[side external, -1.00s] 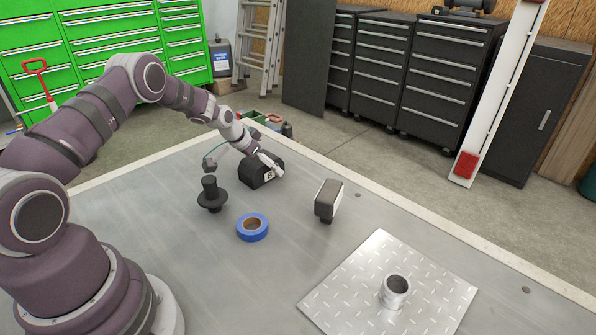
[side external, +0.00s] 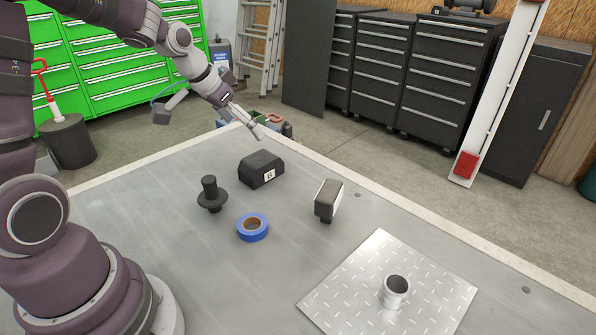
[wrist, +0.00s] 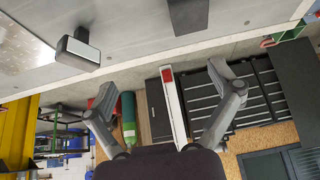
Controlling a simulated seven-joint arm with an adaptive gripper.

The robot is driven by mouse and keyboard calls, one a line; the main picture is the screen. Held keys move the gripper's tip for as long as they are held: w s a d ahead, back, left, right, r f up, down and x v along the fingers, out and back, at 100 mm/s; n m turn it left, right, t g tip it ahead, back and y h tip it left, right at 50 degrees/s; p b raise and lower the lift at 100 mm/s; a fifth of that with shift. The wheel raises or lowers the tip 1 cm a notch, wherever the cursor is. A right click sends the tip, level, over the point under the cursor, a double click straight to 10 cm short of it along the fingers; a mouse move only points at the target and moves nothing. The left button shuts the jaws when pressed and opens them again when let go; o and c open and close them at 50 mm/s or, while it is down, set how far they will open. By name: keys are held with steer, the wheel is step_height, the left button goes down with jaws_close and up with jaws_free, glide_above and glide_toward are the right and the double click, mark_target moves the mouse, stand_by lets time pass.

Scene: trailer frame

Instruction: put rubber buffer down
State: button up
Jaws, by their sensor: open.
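The black block with a white label (side external: 261,169), which I take to be the rubber buffer, rests on the grey table near its far edge. In the wrist view a dark block at the top edge (wrist: 187,15) appears to be the same one, partly cut off. My gripper (side external: 259,131) is raised above and behind the block, apart from it. In the wrist view its two fingers (wrist: 160,80) are spread with nothing between them.
A black flanged peg (side external: 210,196), a blue tape roll (side external: 252,228) and a dark block with a pale face (side external: 329,200) stand on the table (side external: 160,240). A tread plate with a tube (side external: 395,291) lies at front right. Drawer cabinets stand beyond.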

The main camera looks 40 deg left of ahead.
steer(key=s+d+r, duration=0.2)
steer(key=s+d, duration=0.3)
steer(key=s, duration=0.2)
steer(key=s+d+r, duration=0.3)
steer(key=s+d, duration=0.2)
steer(key=s, duration=0.2)
steer(key=shift+s+d+r+g, duration=0.25)
steer(key=shift+d+g, duration=0.05)
steer(key=shift+d, duration=0.1)
